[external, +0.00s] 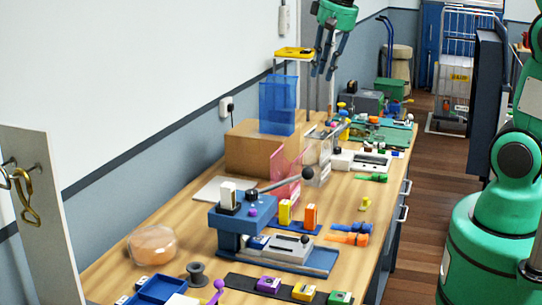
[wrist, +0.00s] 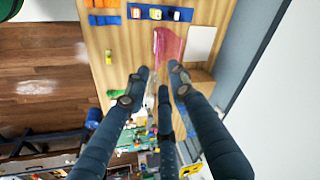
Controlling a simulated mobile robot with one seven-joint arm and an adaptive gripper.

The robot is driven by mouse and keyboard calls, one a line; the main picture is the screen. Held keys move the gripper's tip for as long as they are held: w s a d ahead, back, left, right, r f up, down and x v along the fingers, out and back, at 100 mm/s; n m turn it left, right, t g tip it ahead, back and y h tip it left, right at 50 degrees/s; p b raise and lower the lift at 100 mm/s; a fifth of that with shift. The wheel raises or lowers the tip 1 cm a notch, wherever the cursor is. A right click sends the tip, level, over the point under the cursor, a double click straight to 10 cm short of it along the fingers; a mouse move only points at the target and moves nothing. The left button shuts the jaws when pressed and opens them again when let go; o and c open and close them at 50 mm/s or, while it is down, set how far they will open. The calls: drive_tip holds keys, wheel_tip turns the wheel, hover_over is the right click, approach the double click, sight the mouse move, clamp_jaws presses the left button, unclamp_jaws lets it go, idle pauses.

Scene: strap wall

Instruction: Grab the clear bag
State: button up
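A clear bag (external: 318,170) stands on the workbench just right of a pink see-through bag (external: 287,170) in the external view. In the wrist view the clear bag is faint and partly hidden between my fingers; the pink bag (wrist: 168,46) shows plainly beyond the fingertips. A blue see-through bag (external: 278,104) stands on a cardboard box (external: 255,148). My gripper (external: 325,72) is open and empty, fingers pointing down, high above the bench. Its spread fingers also show in the wrist view (wrist: 160,72).
A blue press (external: 240,212) with a long lever stands in front of the bags. A yellow tray (external: 294,53) is on a stand near my gripper. The wall runs along the left; the wooden floor (external: 420,190) lies right of the bench.

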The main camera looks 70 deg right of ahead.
drive_tip(key=w+d+f+m+g+p, duration=0.1)
drive_tip(key=w+d+f+m+p, duration=0.2)
drive_tip(key=w+d, duration=0.4)
drive_tip(key=m+g+p, duration=0.2)
drive_tip(key=m, duration=0.5)
hover_over(311, 157)
wheel_tip(311, 157, down, 22)
drive_tip(key=shift+f+y, duration=0.1)
drive_tip(key=shift+y, duration=0.3)
drive_tip(key=shift+f, duration=4.3)
drive_tip(key=shift+f, duration=0.1)
drive_tip(key=shift+f+p, duration=0.4)
drive_tip(key=shift+f, duration=2.05)
